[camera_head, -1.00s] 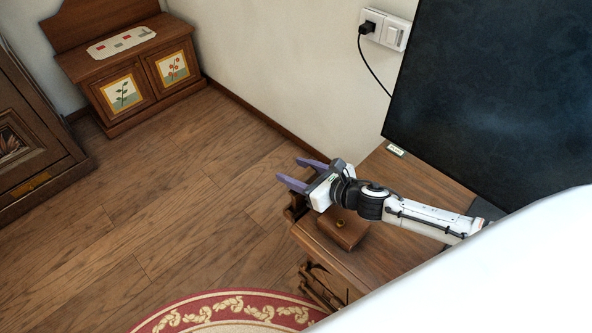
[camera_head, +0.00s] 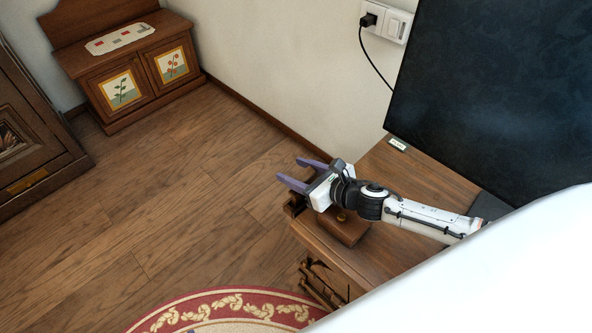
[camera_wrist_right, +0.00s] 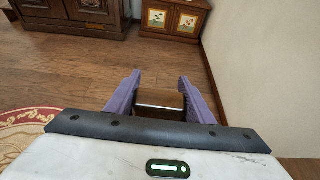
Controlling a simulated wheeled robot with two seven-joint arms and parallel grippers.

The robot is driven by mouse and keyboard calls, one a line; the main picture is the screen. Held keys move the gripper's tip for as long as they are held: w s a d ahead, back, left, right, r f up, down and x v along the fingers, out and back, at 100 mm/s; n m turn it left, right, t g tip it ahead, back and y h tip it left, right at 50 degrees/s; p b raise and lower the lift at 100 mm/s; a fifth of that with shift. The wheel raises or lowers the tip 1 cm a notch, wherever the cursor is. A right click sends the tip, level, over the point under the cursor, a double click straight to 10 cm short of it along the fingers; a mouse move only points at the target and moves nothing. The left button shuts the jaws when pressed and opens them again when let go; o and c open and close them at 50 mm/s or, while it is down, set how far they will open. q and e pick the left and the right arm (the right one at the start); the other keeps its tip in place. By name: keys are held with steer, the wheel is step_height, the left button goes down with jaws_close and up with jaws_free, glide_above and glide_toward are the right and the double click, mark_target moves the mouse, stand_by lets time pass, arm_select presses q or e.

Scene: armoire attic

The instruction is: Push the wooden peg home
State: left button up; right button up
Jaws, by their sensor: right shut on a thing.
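My right gripper (camera_head: 305,172) has purple fingers and reaches out past the left end of a wooden table (camera_head: 435,180). In the right wrist view its fingers stand on both sides of a dark brown wooden block (camera_wrist_right: 160,99) with a pale front edge. The gripper is shut on this block. I cannot tell whether the block is the wooden peg, and no other peg can be made out. In the head view the block is largely hidden. A small wooden box (camera_head: 342,231) with a brass knob sits on the table below my right wrist. My left gripper cannot be made out.
A large dark panel (camera_head: 490,95) stands at the back of the table. A wall socket with a plugged-in cord (camera_head: 375,20) is behind. A low cabinet (camera_head: 135,75) stands far left, a dark wooden cupboard (camera_head: 35,150) nearer. A red patterned rug (camera_head: 225,305) lies on open floor.

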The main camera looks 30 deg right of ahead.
arm_select(q)
steer(key=shift+w+d+f+b, duration=0.1)
steer(key=shift+b, duration=0.2)
steer(key=shift+f+b, duration=0.35)
steer(key=shift+r, duration=0.1)
steer(key=shift+s+a+r+p, duration=0.15)
steer(key=shift+a+r+p, duration=0.15)
steer(key=shift+r+p, duration=0.65)
steer(key=shift+s+a+r+p, duration=0.25)
steer(key=shift+r+p, duration=0.1)
steer(key=shift+p, duration=1.05)
steer(key=shift+s+a+r+p, duration=0.1)
steer(key=shift+a+r+p, duration=0.2)
steer(key=shift+r+p, duration=0.65)
steer(key=shift+d+p, duration=0.15)
steer(key=shift+p, duration=0.25)
